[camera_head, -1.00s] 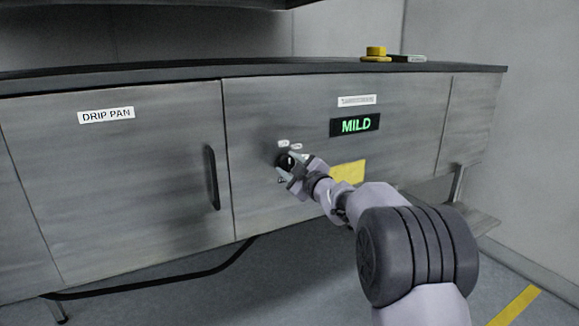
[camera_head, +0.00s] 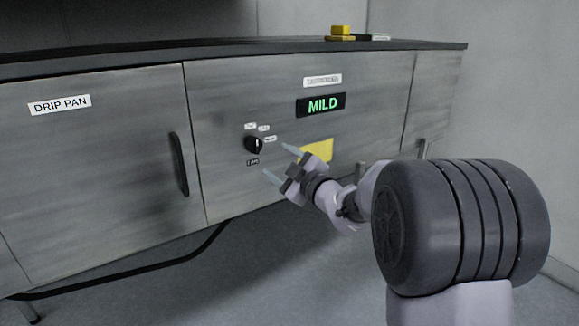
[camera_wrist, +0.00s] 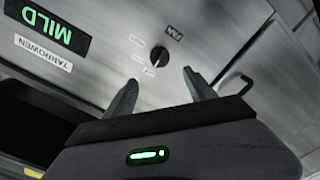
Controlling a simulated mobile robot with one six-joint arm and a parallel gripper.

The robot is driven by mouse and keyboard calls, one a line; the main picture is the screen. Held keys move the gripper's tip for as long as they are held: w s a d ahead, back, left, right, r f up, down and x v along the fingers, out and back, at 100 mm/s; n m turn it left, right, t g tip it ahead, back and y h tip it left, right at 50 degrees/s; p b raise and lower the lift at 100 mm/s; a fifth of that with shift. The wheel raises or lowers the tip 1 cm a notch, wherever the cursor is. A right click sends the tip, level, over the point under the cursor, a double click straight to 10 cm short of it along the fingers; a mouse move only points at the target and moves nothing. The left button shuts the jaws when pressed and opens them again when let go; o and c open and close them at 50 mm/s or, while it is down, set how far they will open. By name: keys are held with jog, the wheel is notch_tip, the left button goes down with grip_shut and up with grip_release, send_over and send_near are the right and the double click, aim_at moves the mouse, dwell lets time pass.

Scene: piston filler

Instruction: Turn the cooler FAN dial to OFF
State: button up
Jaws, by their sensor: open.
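A round black dial (camera_head: 254,145) sits on the grey front panel, with small white labels around its top and right and a dark label below it. Its white pointer mark looks close to upright; the small label words are too blurred to read. The dial also shows in the wrist view (camera_wrist: 158,55), just beyond the fingertips. My gripper (camera_head: 277,160) is open and empty, in front of the panel and to the lower right of the dial, apart from it. In the wrist view my two fingers (camera_wrist: 157,82) are spread wide.
A lit green MILD display (camera_head: 321,105) is above right of the dial, with a white label (camera_head: 322,80) over it. A yellow patch (camera_head: 316,151) is behind my gripper. A door marked DRIP PAN (camera_head: 60,105) with a black handle (camera_head: 178,164) is to the left.

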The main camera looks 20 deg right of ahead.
jog(key=v, duration=0.5)
jog(key=shift+s, duration=0.1)
jog(key=s+d+m+g+h, duration=0.1)
jog(key=s+m+g+h, duration=0.55)
jog(key=s+m, duration=0.7)
jog(key=s+a+f+m+g+y, duration=0.1)
jog(key=s+a+f, duration=0.2)
jog(key=s, duration=0.4)
jog(key=s+a+f+m+g+y, duration=0.1)
jog(key=s+a+f+g, duration=0.1)
jog(key=s, duration=0.6)
jog(key=s+a+f+m+g+y, duration=0.1)
jog(key=s+a+f, duration=0.3)
jog(key=s, duration=0.4)
jog(key=shift+a+m+g, duration=0.35)
jog(key=shift+a+g, duration=0.1)
jog(key=shift+a, duration=0.15)
jog(key=shift+f, duration=0.15)
